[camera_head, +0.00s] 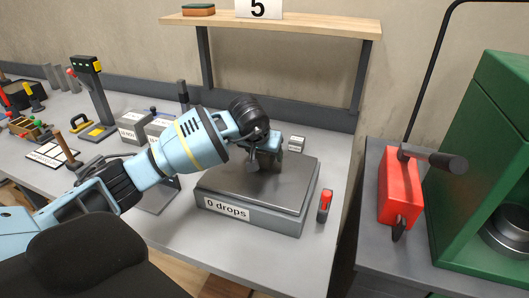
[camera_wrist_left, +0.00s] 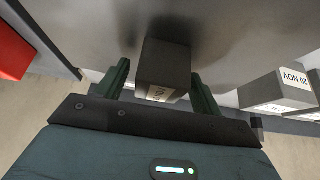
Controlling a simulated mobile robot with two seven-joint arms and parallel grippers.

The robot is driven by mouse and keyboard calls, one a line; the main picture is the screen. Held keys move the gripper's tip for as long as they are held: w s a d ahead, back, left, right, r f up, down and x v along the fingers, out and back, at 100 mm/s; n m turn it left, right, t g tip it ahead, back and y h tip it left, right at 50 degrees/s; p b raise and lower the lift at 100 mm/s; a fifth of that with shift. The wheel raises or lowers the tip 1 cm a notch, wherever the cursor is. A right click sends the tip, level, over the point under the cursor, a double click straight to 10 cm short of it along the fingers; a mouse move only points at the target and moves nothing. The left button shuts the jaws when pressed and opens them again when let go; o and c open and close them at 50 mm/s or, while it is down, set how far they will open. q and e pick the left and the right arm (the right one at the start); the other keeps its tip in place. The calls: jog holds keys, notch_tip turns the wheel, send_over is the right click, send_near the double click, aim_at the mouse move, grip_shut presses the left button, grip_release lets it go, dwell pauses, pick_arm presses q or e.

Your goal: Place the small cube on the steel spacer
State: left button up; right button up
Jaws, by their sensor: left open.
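A small dark grey cube (camera_wrist_left: 165,68) with a white label on its lower side shows between the fingers in the left wrist view. My left gripper (camera_wrist_left: 158,85) is open around it, one finger on each side; contact is not clear. In the head view my left gripper (camera_head: 262,160) is over the back part of the flat grey box marked "0 drops", and the wrist hides much of what is below it. A round steel piece (camera_head: 508,238) sits inside the green frame at the right; I cannot tell for sure that it is the steel spacer.
The grey box (camera_head: 268,217) takes up the bench's right end. A small labelled block (camera_head: 296,143) stands behind it and a red-handled tool (camera_head: 325,206) to its right. A red device (camera_head: 399,190) stands before the green frame (camera_head: 465,150). A shelf (camera_head: 290,24) hangs above.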

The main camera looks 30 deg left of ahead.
pick_arm(q)
jog(key=shift+r, duration=0.1)
jog(key=shift+r, duration=0.3)
jog(key=v, duration=1.1)
jog(key=shift+s+r+p, duration=0.2)
jog(key=shift+s+p, duration=0.1)
pick_arm(e)
jog(key=shift+w+r, duration=0.4)
jog(key=shift+r, duration=0.1)
